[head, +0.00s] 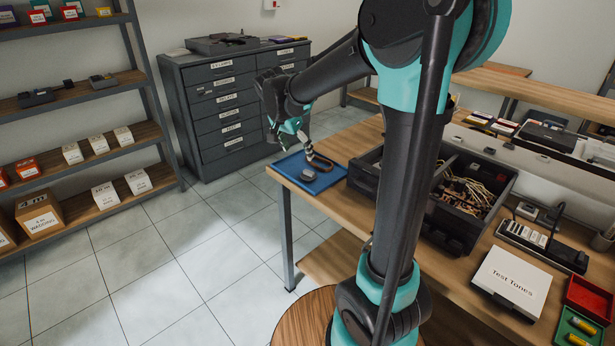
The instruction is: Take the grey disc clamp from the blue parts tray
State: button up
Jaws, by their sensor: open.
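The blue parts tray (333,181) lies on the near left corner of the wooden workbench. A small grey disc-like piece (308,175), which looks like the disc clamp, rests in the tray toward its front left. A dark looped part (323,160) lies behind it in the tray. My gripper (306,149) is above the tray, pointing down, just behind and above the grey piece. It is open and appears empty. The fingertips are small in the view, and their exact gap to the piece is hard to tell.
A black crate (465,229) of cables stands right of the tray, partly behind my arm. A white "Test Tones" box (512,282), red bin (588,298) and green bin (580,330) lie farther right. A grey drawer cabinet (222,108) stands behind. Open floor lies left of the bench.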

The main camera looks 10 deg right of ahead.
send_over(308, 172)
jog(key=s+a, duration=0.1)
jog(key=a, duration=0.1)
notch_tip(308, 172, down, 6)
jog(key=shift+s+r, duration=0.1)
jog(key=shift+s, duration=0.05)
jog(key=shift+d+x, duration=0.2)
jog(key=shift+x, duration=2.5)
jog(key=shift+s+r, duration=0.1)
jog(key=c, duration=1.1)
jog(key=shift+c, duration=0.2)
jog(key=shift+r, duration=0.15)
